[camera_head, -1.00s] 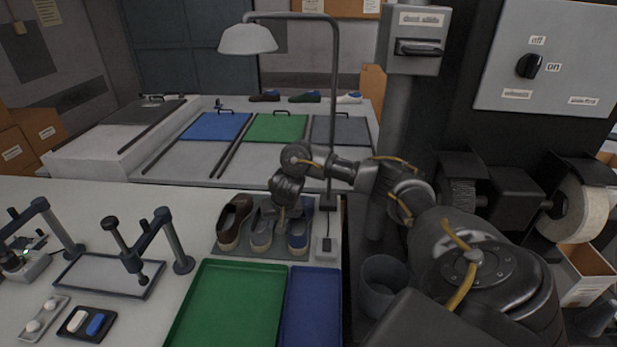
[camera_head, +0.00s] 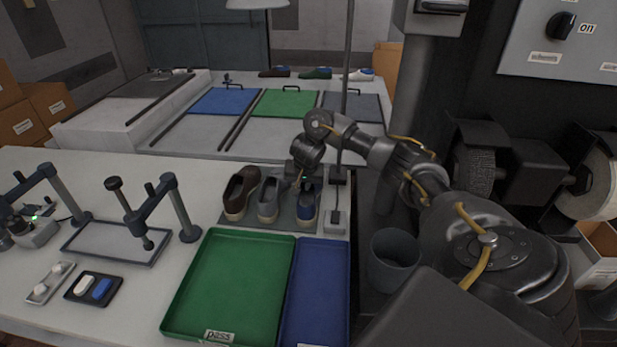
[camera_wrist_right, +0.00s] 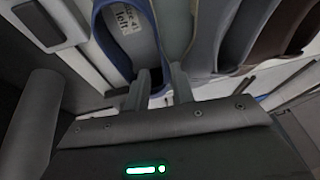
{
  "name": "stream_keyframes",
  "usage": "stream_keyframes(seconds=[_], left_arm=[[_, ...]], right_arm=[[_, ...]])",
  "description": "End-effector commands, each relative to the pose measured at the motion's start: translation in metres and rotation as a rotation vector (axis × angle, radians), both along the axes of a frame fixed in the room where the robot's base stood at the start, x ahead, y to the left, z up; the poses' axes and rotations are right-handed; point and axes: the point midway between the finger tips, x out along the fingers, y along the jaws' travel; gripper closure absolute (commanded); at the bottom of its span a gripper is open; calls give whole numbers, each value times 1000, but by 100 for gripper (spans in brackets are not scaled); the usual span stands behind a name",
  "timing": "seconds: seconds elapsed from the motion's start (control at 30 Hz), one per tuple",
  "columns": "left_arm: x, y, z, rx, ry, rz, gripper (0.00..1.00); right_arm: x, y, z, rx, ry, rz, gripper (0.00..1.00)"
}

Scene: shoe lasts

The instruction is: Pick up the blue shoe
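The blue shoe (camera_head: 306,207) stands at the right end of a row of three shoes on a grey mat (camera_head: 272,221). My right gripper (camera_head: 299,185) is over its rear part and hides some of it. In the right wrist view the blue shoe (camera_wrist_right: 126,30) shows its grey insole with a "left" label. The right gripper's two fingers (camera_wrist_right: 161,84) are apart, near the rim at one end of the shoe. One finger overlaps the shoe's opening, the other is by its side towards the grey shoe. Whether they touch the shoe cannot be told. My left gripper is out of view.
A grey shoe (camera_head: 268,203) and a brown shoe (camera_head: 240,194) stand close beside the blue one. A green tray (camera_head: 232,285) and a blue tray (camera_head: 318,295) lie in front. A lamp post (camera_head: 346,110) and a small switch box (camera_head: 335,221) are close on the right.

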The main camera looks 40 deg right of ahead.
Motion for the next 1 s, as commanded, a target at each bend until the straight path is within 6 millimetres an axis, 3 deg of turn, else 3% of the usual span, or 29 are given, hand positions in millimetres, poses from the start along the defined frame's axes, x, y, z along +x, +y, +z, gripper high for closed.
stream_keyframes(seconds=[0.23, 0.67, 0.83, 1.0], left_arm=[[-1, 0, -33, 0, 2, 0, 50], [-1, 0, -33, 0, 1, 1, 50], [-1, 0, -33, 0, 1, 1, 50], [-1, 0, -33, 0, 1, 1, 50]], right_arm=[[10, -10, -36, 3, 2, -4, 76], [18, -15, -46, 0, 0, 0, 76], [18, -15, -46, 0, 1, 0, 98], [18, -15, -45, 0, -1, -1, 100]])
